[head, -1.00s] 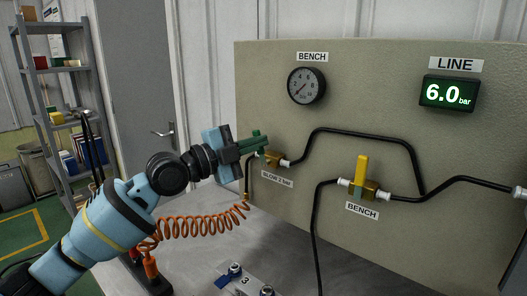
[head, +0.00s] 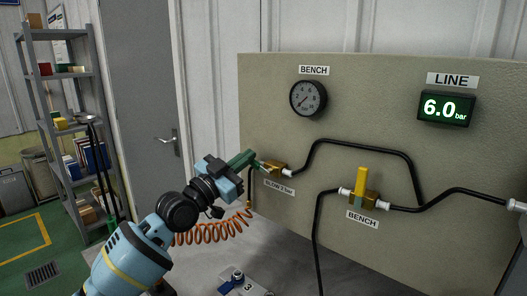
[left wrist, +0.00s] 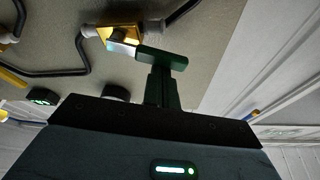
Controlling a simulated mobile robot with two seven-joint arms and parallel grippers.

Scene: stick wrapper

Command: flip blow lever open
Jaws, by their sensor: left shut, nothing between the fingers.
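The blow valve (head: 277,168) is a small brass body on the left part of the beige panel, above the label BLOW (head: 279,187). It also shows in the left wrist view (left wrist: 117,32). In the left wrist view, the fingers (left wrist: 161,57) are at or against the lever's end; contact is unclear. My right gripper is not in view.
The bench valve (head: 367,197) has an upright yellow lever. Black hoses run across the panel (head: 440,150). A gauge (head: 308,98) and a 6.0 bar display (head: 446,108) are above. An orange coiled hose (head: 210,233) hangs below my arm.

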